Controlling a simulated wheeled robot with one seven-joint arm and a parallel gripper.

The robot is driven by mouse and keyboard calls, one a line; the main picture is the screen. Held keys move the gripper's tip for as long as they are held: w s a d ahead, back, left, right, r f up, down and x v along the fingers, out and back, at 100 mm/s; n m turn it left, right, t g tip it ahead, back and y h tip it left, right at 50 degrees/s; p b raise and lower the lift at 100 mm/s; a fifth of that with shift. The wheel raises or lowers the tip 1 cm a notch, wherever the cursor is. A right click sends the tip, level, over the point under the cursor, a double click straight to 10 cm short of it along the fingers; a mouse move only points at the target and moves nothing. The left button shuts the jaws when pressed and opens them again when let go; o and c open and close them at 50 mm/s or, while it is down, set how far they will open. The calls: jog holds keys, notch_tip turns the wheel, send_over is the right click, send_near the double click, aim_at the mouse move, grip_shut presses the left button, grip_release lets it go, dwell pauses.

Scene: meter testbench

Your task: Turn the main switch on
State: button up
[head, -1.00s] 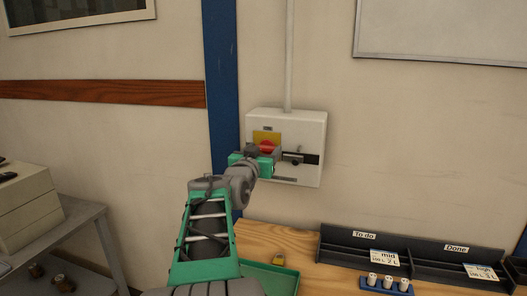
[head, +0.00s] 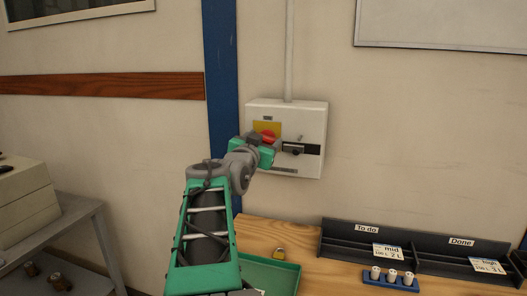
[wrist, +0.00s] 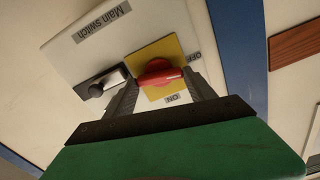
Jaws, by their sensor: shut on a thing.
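The main switch box (head: 313,117) is a white case on the wall, in the middle of the head view. It carries a yellow plate with a red rotary knob (head: 268,136). In the wrist view, the box is labelled "Main Switch", and the red knob (wrist: 159,74) lies between my fingers, with the OFF and ON labels beside it. My gripper (wrist: 161,82) is shut on the knob. I cannot tell which label the knob points to. In the head view my gripper (head: 271,141) partly hides the knob and yellow plate.
A black strip with a small latch (head: 294,149) is right of the knob. A blue post (head: 222,80) stands left.

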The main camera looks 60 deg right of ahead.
jog(key=m+b, duration=0.1)
jog(key=b, duration=0.1)
jog(key=f+m+b, duration=0.1)
jog(key=b, duration=0.1)
jog(key=shift+m+b, duration=0.3)
jog(key=shift+m, duration=0.1)
jog(key=m+b, duration=0.4)
jog(key=b, duration=0.1)
jog(key=shift+s+r+m+b, duration=0.1)
jog(key=shift+m+b, duration=0.2)
jog(key=shift+b, duration=0.05)
jog(key=m+b, duration=0.4)
jog(key=shift+r+m+b, duration=0.2)
jog(key=shift+m+b, duration=1.3)
jog(key=shift+m, duration=0.6)
jog(key=o, duration=1.4)
jog(key=a, duration=0.2)
jog(key=s+a, duration=0.1)
jog(key=a, duration=0.4)
jog(key=shift+s+a+b, duration=0.15)
jog(key=shift+a+b, duration=0.2)
